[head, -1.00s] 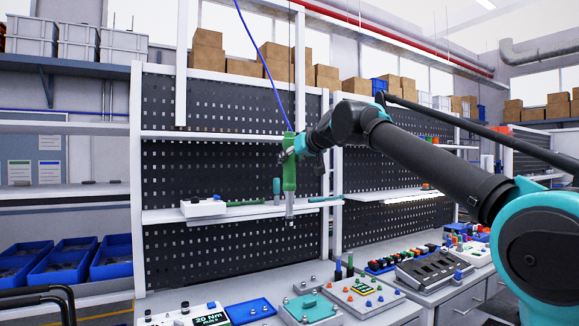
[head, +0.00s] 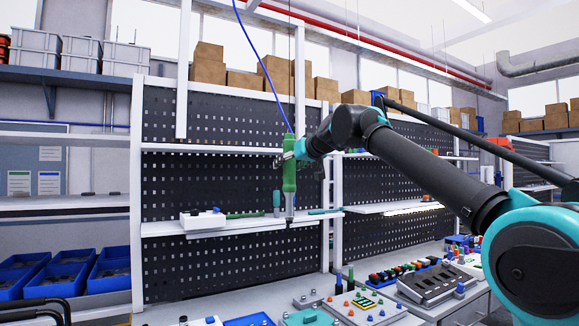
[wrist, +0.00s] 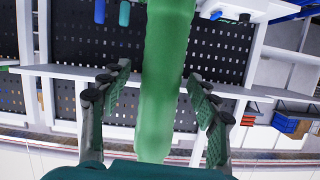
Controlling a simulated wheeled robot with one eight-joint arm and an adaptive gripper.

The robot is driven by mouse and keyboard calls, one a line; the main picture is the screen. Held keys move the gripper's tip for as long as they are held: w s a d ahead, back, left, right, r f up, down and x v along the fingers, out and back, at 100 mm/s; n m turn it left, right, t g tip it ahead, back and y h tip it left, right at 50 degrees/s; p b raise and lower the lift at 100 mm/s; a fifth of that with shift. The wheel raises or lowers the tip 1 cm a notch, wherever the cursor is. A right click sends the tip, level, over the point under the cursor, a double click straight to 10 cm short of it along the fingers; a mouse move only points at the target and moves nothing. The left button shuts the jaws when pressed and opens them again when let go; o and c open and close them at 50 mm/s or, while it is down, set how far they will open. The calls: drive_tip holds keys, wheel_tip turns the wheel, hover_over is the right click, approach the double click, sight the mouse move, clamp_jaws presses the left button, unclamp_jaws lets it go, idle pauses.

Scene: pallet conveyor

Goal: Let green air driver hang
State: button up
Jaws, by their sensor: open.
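In the wrist view the driver's green body (wrist: 167,80) runs between the two fingers of my gripper (wrist: 160,115). The fingers are open, with a visible gap on each side of the driver. In the head view my gripper (head: 300,150) is at the upper part of the driver, on its right side. The driver's bit end points down, just in front of the shelf edge.
A shelf (head: 240,224) behind the driver carries a white box (head: 203,220) and several small tools. Below, the bench (head: 260,297) holds a green block, a blue tray and control boxes. Blue bins (head: 65,270) stand at the left.

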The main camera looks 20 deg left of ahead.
drive_tip(key=v, duration=1.2)
drive_tip(key=w+d+f+m+h, duration=0.1)
drive_tip(key=d+f+h, duration=0.1)
drive_tip(key=d+f, duration=0.75)
drive_tip(key=w+d+f+m+g+h, duration=0.15)
drive_tip(key=d+f, duration=0.25)
drive_tip(key=f, duration=1.1)
drive_tip(key=w+d+f+m+h, duration=0.1)
drive_tip(key=d+f+h, duration=0.1)
drive_tip(key=d+f, duration=0.75)
drive_tip(key=s+d+f+m+g+h, duration=0.1)
drive_tip(key=s+d+f, duration=0.5)
drive_tip(key=f, duration=0.5)
drive_tip(key=s+d+f+m+g+h, duration=0.1)
drive_tip(key=s+d+f+m+h, duration=0.1)
drive_tip(key=s+d+f, duration=0.5)
drive_tip(key=s+d+f+m+g+h, duration=0.1)
drive_tip(key=s+d+f+m+h, duration=0.1)
drive_tip(key=s+d+f, duration=0.4)
drive_tip(key=s+f, duration=0.5)
drive_tip(key=f, duration=0.6)
drive_tip(key=shift+s+d+f, duration=0.2)
drive_tip(key=shift+s+d, duration=0.1)
drive_tip(key=shift+d, duration=0.05)
drive_tip(key=shift+m+g+h, duration=0.25)
